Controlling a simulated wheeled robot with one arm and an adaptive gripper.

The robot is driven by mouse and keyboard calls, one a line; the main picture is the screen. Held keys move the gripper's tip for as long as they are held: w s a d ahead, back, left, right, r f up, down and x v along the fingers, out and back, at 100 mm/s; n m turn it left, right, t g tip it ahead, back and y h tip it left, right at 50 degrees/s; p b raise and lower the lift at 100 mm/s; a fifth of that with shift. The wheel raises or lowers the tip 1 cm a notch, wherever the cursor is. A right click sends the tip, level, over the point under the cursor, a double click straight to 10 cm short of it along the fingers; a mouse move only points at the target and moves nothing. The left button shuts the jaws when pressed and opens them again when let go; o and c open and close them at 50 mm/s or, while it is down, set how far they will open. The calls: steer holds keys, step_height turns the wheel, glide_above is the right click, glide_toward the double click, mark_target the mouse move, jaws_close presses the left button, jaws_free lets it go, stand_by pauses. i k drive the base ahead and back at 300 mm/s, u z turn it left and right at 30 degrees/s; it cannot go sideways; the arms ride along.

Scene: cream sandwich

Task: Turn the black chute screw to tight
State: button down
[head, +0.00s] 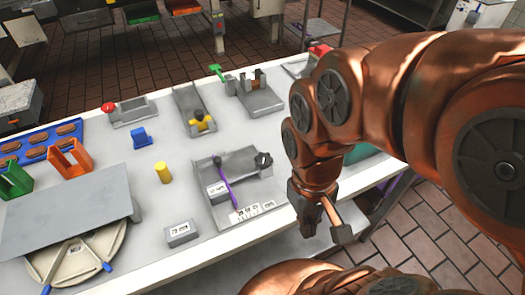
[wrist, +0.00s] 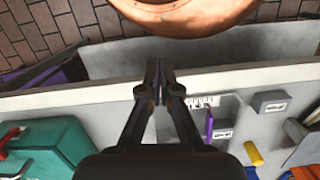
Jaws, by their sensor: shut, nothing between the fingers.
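The black chute screw (head: 264,160) is a dark knob at the right end of a grey chute fixture (head: 222,210) on the table. The fixture has a purple lever (head: 225,172) and a printed scale strip along its front. My gripper (head: 310,222) hangs right of the fixture, near the table's front edge, apart from the screw. In the wrist view its two black fingers (wrist: 159,72) are together and empty. The fixture's scale and purple lever (wrist: 209,124) show right of the fingers there. I cannot make out the screw in the wrist view.
A small grey labelled block (head: 180,234), a yellow cylinder (head: 163,172) and a blue block (head: 141,138) stand left of the fixture. A teal box (wrist: 42,148) is left of the fingers in the wrist view.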

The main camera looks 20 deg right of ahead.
mark_target(264, 160)
steer(key=z, duration=0.8)
steer(key=k, duration=0.6)
steer(key=u, duration=1.2)
steer(key=i, duration=0.5)
steer(key=z, duration=0.05)
